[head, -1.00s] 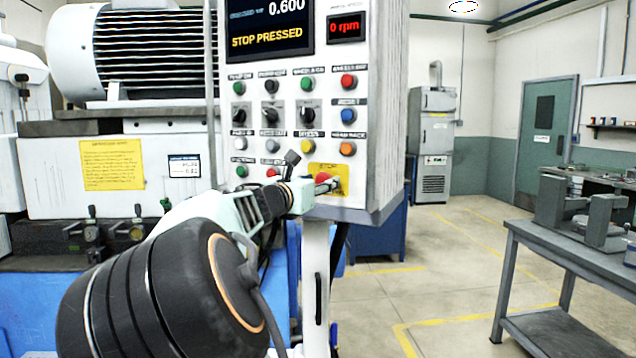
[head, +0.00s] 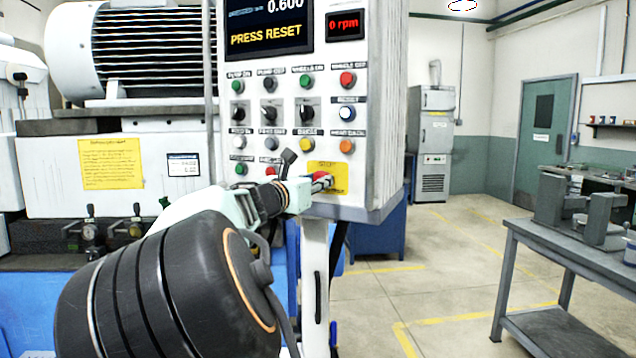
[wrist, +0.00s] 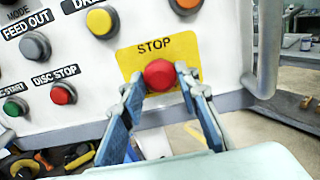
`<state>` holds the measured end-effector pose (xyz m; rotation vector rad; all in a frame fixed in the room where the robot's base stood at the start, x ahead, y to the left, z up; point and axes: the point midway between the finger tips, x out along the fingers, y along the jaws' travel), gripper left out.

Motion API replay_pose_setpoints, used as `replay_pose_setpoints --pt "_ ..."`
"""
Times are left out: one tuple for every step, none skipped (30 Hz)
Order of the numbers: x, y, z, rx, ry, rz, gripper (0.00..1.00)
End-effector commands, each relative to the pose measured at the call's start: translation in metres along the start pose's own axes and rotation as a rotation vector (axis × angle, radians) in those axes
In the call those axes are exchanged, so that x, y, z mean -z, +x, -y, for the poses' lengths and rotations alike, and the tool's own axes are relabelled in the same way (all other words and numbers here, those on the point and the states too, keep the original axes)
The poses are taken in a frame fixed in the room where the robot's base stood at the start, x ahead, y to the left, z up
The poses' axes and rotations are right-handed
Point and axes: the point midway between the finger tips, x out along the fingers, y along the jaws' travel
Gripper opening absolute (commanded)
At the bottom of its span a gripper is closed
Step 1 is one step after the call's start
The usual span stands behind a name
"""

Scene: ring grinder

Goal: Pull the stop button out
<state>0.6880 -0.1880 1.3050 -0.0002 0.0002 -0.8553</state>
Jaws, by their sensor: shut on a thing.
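The red stop button (wrist: 161,75) sits on a yellow plate (wrist: 183,46) marked STOP at the lower right of the control panel. My gripper (wrist: 161,80) has one finger on each side of the button and is shut on it. In the head view the gripper (head: 322,181) reaches the button from the left, and its fingers and wrist hide part of the button. The panel's display (head: 268,25) reads PRESS RESET. The blue reset button (head: 347,114) looks lit.
Several other buttons and knobs lie close by, among them the red disc stop button (wrist: 63,93). A metal handle (wrist: 267,50) stands at the panel's right edge. A grey workbench (head: 580,260) is at the right, with open floor between.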

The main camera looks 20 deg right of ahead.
Motion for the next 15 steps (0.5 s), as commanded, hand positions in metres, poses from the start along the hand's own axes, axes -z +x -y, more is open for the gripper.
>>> replay_pose_setpoints --pt "0.0015 -0.0005 -0.0005 0.0 0.0 -0.002 0.0" --pt "0.0016 -0.0005 -0.0005 0.0 0.0 -0.002 0.0" --pt "0.0017 -0.0005 -0.0006 0.0 0.0 -0.002 0.0" --pt "0.0017 -0.0005 -0.0006 0.0 0.0 -0.002 0.0" --pt "0.0019 -0.0005 -0.0006 0.0 0.0 -0.002 0.0" --pt "0.0019 -0.0005 -0.0006 0.0 0.0 -0.003 0.31" --pt "0.002 -0.0005 -0.0006 0.0 0.0 -0.003 0.35" --pt "0.002 -0.0005 -0.0006 0.0 0.0 -0.003 0.38" --pt "0.0019 -0.0004 -0.0006 0.0 0.0 -0.003 0.42" --pt "0.0018 -0.0004 -0.0006 0.0 0.0 -0.002 0.46" --pt "0.0017 -0.0004 -0.0006 0.0 0.0 -0.002 0.47" --pt "0.0016 -0.0003 -0.0005 0.0 0.0 -0.002 0.47" --pt "0.0016 -0.0003 -0.0004 0.0 0.0 -0.002 0.47" --pt "0.0015 -0.0002 -0.0004 0.0 0.0 -0.002 0.47" --pt "0.0014 -0.0002 -0.0003 0.0 0.0 -0.002 0.47"
